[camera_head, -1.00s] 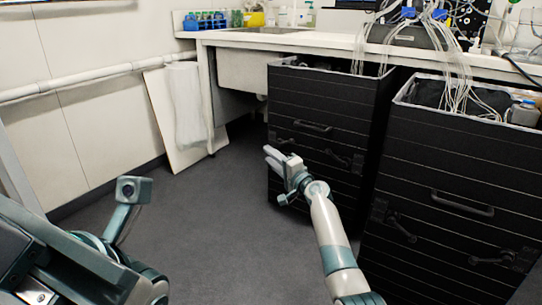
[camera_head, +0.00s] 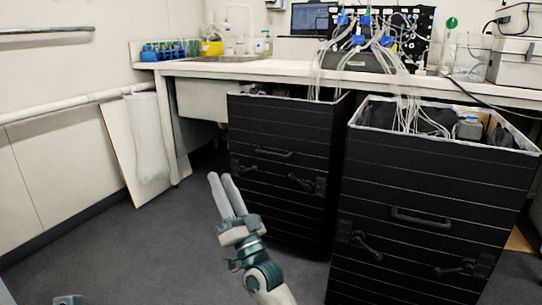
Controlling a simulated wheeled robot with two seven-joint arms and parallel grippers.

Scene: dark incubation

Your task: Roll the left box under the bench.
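The left box (camera_head: 280,135) is a tall black ribbed case with handles and latches on its front and an open top. It stands on the floor at the bench (camera_head: 215,70), its front out past the bench's front edge. Cables from above reach its top. My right gripper (camera_head: 219,176) is empty, in front of the box's left lower side in the picture. Its two pale fingers point up and lie close side by side; their gap is unclear from here. I cannot tell whether it touches the box.
A similar right box (camera_head: 430,185) stands close beside it, its top holding cables and dark items. A pale panel (camera_head: 125,150) leans left of the bench. A sink basin (camera_head: 202,98) hangs under the bench. Dark floor (camera_head: 130,250) is clear at left.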

